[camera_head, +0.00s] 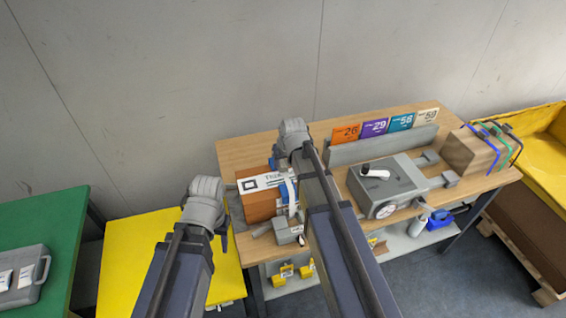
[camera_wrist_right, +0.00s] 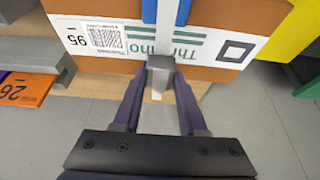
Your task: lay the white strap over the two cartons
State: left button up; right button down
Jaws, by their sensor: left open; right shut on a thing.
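A brown carton (camera_head: 262,208) with a white printed label stands at the left end of the wooden bench. In the right wrist view the carton (camera_wrist_right: 285,22) fills the top, its label showing a barcode and a black square. The white strap (camera_wrist_right: 166,28) is a narrow pale strip against its labelled face, between bluish bars. My right gripper (camera_wrist_right: 159,80) is shut on the strap, close in front of the carton. In the head view my arm hides this grip. My left gripper (camera_head: 223,231) is open, left of the carton, mostly hidden by its arm. I cannot clearly pick out a second carton there.
A grey device with a dial (camera_head: 385,186) and a rack of coloured cards (camera_head: 374,128) stand to the right on the bench. A brown box with green and blue straps (camera_head: 470,153) sits at its right end. A yellow table (camera_head: 130,255) is at left.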

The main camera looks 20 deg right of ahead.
jog(key=shift+f+b, duration=1.05)
jog(key=shift+f, duration=0.2)
jog(key=shift+c, duration=1.9)
grip_release()
jog(key=shift+r, duration=0.15)
jog(key=p+v, duration=0.7)
jog(key=shift+s+r, duration=0.2)
jog(key=shift+r, duration=0.1)
jog(key=shift+f, duration=0.1)
